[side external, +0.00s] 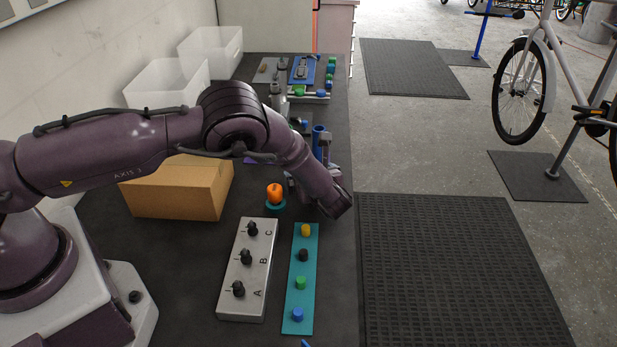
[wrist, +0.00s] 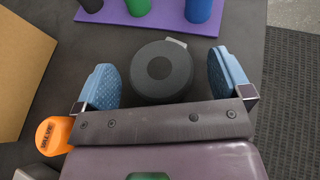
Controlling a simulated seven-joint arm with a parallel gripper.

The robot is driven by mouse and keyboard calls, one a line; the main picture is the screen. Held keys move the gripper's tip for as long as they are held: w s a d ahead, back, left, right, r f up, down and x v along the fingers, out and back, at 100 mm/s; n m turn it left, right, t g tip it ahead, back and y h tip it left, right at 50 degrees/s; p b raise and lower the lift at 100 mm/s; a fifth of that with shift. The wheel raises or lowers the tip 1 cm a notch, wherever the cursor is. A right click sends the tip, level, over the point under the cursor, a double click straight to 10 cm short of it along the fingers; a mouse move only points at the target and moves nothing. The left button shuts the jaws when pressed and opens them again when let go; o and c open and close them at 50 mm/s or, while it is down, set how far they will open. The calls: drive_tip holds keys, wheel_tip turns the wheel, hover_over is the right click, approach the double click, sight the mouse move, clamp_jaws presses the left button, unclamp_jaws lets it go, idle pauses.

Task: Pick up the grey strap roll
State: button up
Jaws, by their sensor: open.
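The grey strap roll (wrist: 160,70) is a dark, round, flat coil with a lighter tab at its upper right. It lies on the dark bench in the wrist view. My gripper (wrist: 165,80) is open, with one blue ridged finger pad left of the roll and one right of it. Gaps show between the roll and both pads. My gripper's bar covers the picture just below the roll. In the side external view my wrist hides the roll, and the fingers are mostly hidden too.
A purple mat (wrist: 120,12) with black, green and blue cylinders lies beyond the roll. A cardboard box (side external: 178,190) stands left. An orange object (side external: 274,194) is close to my gripper. A grey switch panel (side external: 247,270) and teal strip (side external: 300,280) lie nearer. The bench edge is right.

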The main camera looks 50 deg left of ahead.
drive_tip(key=shift+w+a+f, duration=0.2)
drive_tip(key=shift+a, duration=0.2)
drive_tip(key=c, duration=1)
drive_tip(key=shift+c, duration=0.2)
drive_tip(key=shift+r, duration=0.2)
